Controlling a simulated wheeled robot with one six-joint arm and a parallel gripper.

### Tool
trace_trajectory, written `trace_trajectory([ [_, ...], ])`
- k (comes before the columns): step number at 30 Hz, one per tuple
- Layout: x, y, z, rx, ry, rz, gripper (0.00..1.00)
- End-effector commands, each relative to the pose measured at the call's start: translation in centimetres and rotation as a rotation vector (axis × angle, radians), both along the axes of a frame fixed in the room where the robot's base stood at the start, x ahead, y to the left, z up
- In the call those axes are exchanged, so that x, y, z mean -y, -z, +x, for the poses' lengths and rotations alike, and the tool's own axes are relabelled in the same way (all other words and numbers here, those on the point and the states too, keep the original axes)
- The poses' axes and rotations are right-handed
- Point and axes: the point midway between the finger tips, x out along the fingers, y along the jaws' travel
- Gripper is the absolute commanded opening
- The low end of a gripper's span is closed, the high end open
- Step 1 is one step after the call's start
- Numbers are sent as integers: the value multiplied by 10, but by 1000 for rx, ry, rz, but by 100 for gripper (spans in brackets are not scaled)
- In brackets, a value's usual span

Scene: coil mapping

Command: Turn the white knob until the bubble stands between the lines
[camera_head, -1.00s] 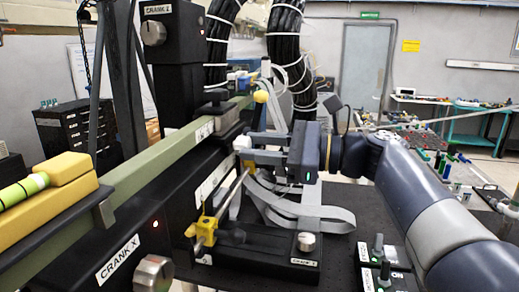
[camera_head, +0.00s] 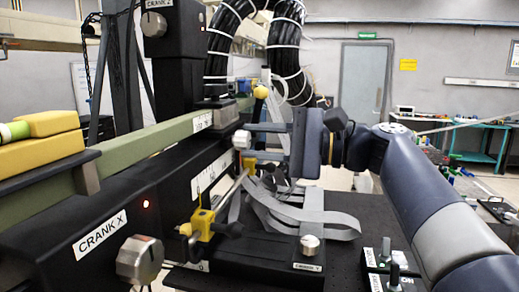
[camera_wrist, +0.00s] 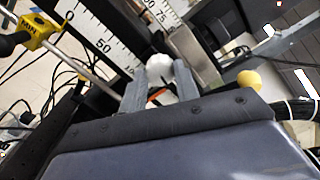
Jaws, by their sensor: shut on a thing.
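The white knob (camera_head: 242,139) sits on the end of a thin rod beside the green beam. In the wrist view the white knob (camera_wrist: 160,68) lies between the two grey fingertips. My gripper (camera_head: 251,141) is shut on it from the right; its fingers also show in the wrist view (camera_wrist: 161,84). The level is a yellow block (camera_head: 40,155) with a green vial (camera_head: 14,131) at the left edge. Most of the vial is cut off by the frame, so I cannot see the bubble or the lines.
A metal CRANK X knob (camera_head: 140,259) stands in front, and CRANK Z (camera_head: 153,24) is on the column behind. Grey ribbon cables (camera_head: 310,220) loop below my gripper. A small CRANK Y knob (camera_head: 310,245) stands on a black base.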

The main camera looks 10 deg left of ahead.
Motion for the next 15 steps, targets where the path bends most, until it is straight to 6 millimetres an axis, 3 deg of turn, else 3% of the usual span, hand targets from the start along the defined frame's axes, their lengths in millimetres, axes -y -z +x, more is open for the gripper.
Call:
trace_trajectory([
  [15, 0, 1, 0, 81, 0, -12, 7],
])
